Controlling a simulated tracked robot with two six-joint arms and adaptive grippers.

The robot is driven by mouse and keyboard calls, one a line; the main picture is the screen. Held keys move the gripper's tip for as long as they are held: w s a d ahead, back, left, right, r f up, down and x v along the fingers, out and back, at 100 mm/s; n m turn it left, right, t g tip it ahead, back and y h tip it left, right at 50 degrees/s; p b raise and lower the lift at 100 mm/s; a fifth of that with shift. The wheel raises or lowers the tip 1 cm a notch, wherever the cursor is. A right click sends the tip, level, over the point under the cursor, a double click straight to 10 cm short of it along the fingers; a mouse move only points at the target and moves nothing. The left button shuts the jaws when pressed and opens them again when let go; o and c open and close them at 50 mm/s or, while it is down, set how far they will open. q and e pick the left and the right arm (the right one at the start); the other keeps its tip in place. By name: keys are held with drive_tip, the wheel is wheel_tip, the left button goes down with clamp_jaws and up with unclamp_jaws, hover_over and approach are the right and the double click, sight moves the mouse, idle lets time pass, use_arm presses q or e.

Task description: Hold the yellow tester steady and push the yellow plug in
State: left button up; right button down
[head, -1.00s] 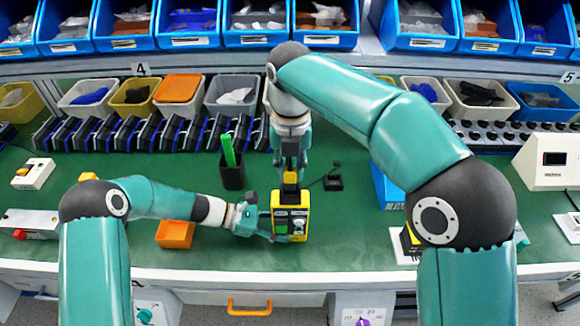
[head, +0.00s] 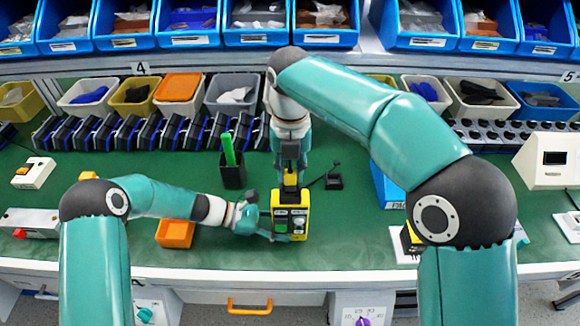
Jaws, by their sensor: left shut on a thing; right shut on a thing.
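The yellow tester (head: 304,222) stands on the green bench, its dark and grey face toward me. My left gripper (head: 268,222) comes from the left and is shut on the tester's left side; its far finger is partly hidden. The yellow plug (head: 290,181) is at the tester's top, in line with it. My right gripper (head: 290,170) reaches down from behind and is shut on the plug. The plug's lower end meets the tester's top edge; I cannot tell how deep it sits.
A black cup with a green pen (head: 232,168) stands left of the tester. An orange bin (head: 175,233) lies further left. A small black item with a cable (head: 333,181) is to the right. A blue box (head: 386,188) stands beyond it. Green bench is bare between.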

drive_tip(key=shift+f, duration=1.15)
drive_tip(key=c, duration=0.9)
unclamp_jaws()
drive_tip(key=shift+o, duration=0.2)
wheel_tip(320, 180, up, 12)
drive_tip(key=shift+f, duration=0.1)
use_arm(q)
drive_tip(key=o, duration=1.3)
